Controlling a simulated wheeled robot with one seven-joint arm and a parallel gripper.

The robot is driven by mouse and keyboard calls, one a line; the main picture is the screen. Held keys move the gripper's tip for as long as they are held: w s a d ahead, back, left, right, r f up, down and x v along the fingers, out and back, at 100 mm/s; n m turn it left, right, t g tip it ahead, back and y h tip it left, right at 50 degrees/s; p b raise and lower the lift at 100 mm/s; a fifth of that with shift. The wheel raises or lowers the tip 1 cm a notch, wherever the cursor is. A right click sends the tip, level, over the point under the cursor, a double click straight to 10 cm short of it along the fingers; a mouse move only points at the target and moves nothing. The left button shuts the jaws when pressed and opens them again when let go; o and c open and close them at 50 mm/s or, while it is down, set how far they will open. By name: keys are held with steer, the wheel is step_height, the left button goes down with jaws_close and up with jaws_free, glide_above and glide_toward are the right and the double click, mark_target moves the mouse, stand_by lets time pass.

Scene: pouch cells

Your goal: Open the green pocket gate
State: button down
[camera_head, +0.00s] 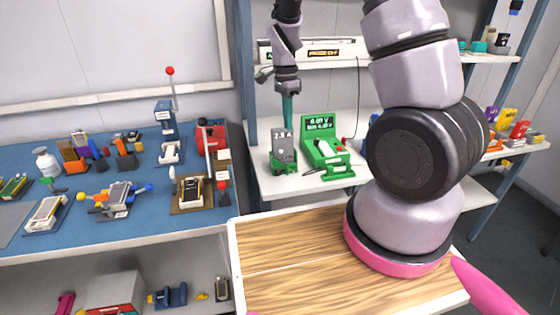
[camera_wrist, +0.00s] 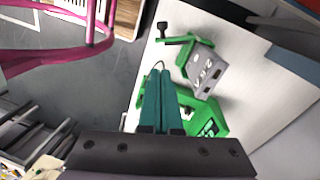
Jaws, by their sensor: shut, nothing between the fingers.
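A green pocket (camera_head: 283,168) stands on the white shelf with a grey block marked 2.5 A (camera_head: 284,146) in it. In the wrist view the grey block (camera_wrist: 203,75) sits in the green pocket (camera_wrist: 188,52), and a green bar with a black end (camera_wrist: 175,40) sticks out at its upper left; I cannot tell for sure that this is the gate. My gripper (camera_head: 287,124) points down with its teal fingers together and empty, just above or behind the block. In the wrist view the gripper (camera_wrist: 161,72) lies left of the block, over the green tester; contact cannot be told.
A green tester (camera_head: 325,150) with a lit display stands right of the pocket. A wooden-topped table (camera_head: 290,270) is in front. A blue bench (camera_head: 75,215) with tools and cells is at left. My arm blocks part of the shelf.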

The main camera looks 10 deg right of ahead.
glide_above(278, 170)
steer(key=w+d, duration=0.2)
steer(key=d, duration=0.2)
step_height(278, 170, down, 10)
steer(key=shift+s+a+f, duration=0.2)
steer(key=shift+a+f, duration=0.3)
steer(key=shift+s+a+f, duration=0.2)
steer(key=shift+a+f, duration=0.3)
steer(key=shift+s+a+f, duration=0.2)
steer(key=shift+a+f, duration=0.05)
steer(key=shift+a, duration=0.05)
steer(key=shift+s+a+m, duration=0.2)
steer(key=shift+a+m, duration=0.65)
steer(key=shift+m, duration=0.45)
steer(key=shift+d, duration=0.1)
